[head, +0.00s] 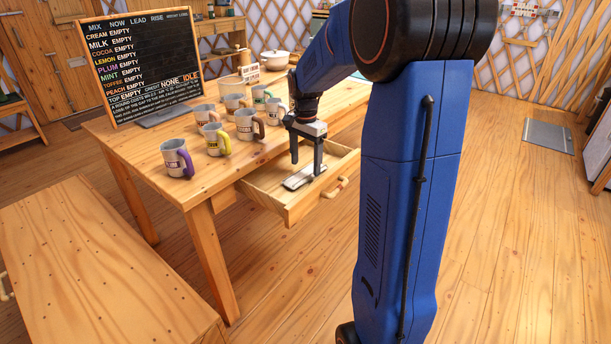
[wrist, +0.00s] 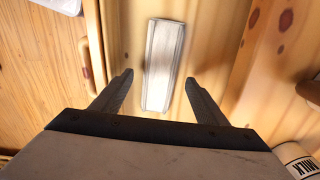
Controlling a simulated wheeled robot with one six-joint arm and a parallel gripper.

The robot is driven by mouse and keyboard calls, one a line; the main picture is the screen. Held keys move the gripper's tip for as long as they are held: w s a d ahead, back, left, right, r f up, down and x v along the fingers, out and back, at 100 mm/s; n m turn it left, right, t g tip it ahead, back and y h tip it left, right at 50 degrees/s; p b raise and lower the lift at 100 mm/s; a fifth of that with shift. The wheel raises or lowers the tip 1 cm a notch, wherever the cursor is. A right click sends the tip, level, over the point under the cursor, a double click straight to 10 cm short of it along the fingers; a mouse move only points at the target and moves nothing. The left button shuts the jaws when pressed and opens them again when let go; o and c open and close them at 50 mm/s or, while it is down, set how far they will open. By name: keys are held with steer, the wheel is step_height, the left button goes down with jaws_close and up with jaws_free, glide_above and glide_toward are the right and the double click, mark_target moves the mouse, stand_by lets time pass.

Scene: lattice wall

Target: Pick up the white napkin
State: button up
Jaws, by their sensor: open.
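The white napkin (head: 304,176) is a flat, folded strip lying on the floor of the open drawer in the head view. In the wrist view the napkin (wrist: 162,68) lies lengthwise, just beyond and between the fingertips. My gripper (head: 306,168) is open and points down into the drawer, above the napkin. In the wrist view both fingers of my gripper (wrist: 160,78) stand apart with nothing between them. I cannot tell exactly how high the fingertips are above the napkin.
The wooden drawer (head: 286,208) is pulled out under the table (head: 215,180); its handle (head: 335,187) is at the front. Several mugs stand on the table, including one with a purple handle (head: 177,160). A blackboard (head: 139,67) stands behind them. A bench (head: 95,265) is at the left.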

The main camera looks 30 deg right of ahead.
mark_target(306, 174)
steer(key=shift+f, duration=1.3)
steer(key=shift+c, duration=0.7)
steer(key=c, duration=1)
